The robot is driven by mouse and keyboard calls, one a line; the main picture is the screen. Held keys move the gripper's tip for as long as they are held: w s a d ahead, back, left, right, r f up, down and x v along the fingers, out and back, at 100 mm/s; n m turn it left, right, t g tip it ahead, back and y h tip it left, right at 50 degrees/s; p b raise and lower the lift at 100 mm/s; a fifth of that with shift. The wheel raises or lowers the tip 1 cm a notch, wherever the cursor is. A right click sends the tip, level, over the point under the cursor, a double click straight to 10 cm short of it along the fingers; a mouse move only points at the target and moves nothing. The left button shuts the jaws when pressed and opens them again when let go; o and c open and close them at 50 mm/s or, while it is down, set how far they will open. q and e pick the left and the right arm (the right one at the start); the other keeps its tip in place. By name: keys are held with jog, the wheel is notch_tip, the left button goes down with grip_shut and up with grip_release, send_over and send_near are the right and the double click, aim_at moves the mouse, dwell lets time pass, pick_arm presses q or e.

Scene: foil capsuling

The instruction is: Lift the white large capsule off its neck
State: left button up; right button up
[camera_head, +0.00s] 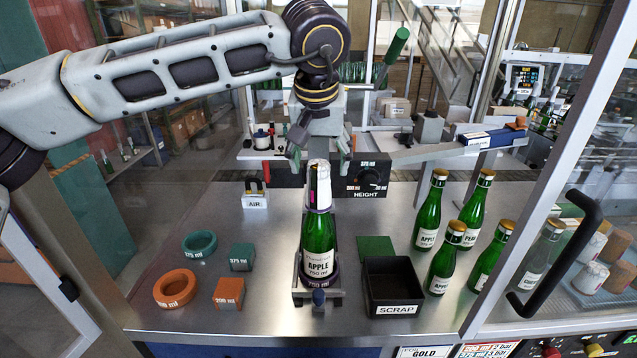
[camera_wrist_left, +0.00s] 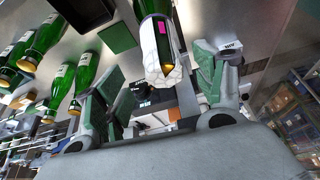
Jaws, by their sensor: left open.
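The white large capsule (camera_head: 319,186) sits on the neck of a green bottle labelled APPLE 750 ml (camera_head: 319,248). It has a dark stripe down its side with a pink mark. The bottle stands upright in a holder (camera_head: 318,296) on the steel worktop. My left gripper (camera_head: 319,148) is open and empty near the top of the capsule, reaching down from above. In the left wrist view the white capsule (camera_wrist_left: 158,62) shows between the spread green-padded fingers, and I see no contact. My right gripper is not in view.
A black SCRAP bin (camera_head: 393,288) stands right of the bottle, with several gold-capped bottles (camera_head: 428,212) beyond it. Teal and orange rings (camera_head: 175,288) and blocks (camera_head: 229,292) lie at left. A HEIGHT knob (camera_head: 372,180) is behind.

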aim_at(318, 181)
pick_arm(q)
jog(key=shift+w+f, duration=0.2)
jog(key=shift+f, duration=0.4)
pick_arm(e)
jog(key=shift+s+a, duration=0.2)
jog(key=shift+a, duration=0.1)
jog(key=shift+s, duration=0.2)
pick_arm(q)
jog(key=shift+s+a+p+x, duration=0.15)
jog(key=shift+p+x, duration=0.1)
jog(key=shift+x, duration=0.75)
jog(key=shift+s+a+p+x, duration=0.15)
jog(key=shift+p+x, duration=0.1)
jog(key=shift+x, duration=0.7)
jog(key=shift+w+d+f, duration=0.15)
jog(key=shift+w+f, duration=0.05)
jog(key=shift+f, duration=0.45)
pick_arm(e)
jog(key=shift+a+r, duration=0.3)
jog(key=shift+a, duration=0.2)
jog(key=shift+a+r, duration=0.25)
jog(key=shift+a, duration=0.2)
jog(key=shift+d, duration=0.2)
